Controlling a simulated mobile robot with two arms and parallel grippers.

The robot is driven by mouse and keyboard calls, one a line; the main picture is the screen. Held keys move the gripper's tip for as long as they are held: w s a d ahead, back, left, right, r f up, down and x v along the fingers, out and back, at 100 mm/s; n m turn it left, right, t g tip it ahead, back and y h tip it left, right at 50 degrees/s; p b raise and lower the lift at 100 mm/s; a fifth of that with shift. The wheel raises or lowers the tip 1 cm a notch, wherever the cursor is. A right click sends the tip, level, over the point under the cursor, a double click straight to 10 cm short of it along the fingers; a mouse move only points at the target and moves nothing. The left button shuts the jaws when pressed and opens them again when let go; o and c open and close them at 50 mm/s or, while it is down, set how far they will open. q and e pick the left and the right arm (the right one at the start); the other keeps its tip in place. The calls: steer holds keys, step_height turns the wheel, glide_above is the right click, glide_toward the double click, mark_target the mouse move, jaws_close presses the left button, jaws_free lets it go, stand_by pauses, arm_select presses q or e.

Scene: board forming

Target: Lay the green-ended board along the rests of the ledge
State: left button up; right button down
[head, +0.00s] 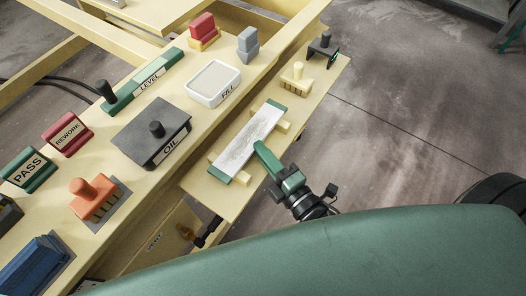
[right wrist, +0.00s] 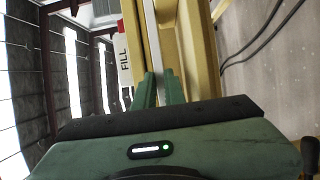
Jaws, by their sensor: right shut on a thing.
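The board (head: 245,140) is pale with a grey-streaked face and a green strip at each end. It lies lengthwise along the narrow yellow ledge (head: 207,190), over the yellow rests (head: 283,127), whose ends stick out beside it. Whether it touches them or is slightly above cannot be told. My right gripper (head: 258,147) is shut on the board's near long edge, around its middle. In the right wrist view, the green fingers (right wrist: 160,88) are close together with the thin pale edge of the board (right wrist: 151,35) between them. My left gripper is not in view.
A yellow brush-like block (head: 295,78) and a dark tool (head: 323,46) stand farther along the ledge. On the bench behind are the white FILL tray (head: 213,84), dark OIL box (head: 150,133) and green LEVEL bar (head: 146,80). Open floor lies to the right.

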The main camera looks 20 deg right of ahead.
steer(key=shift+f, duration=0.15)
steer(key=c, duration=1.5)
jaws_free()
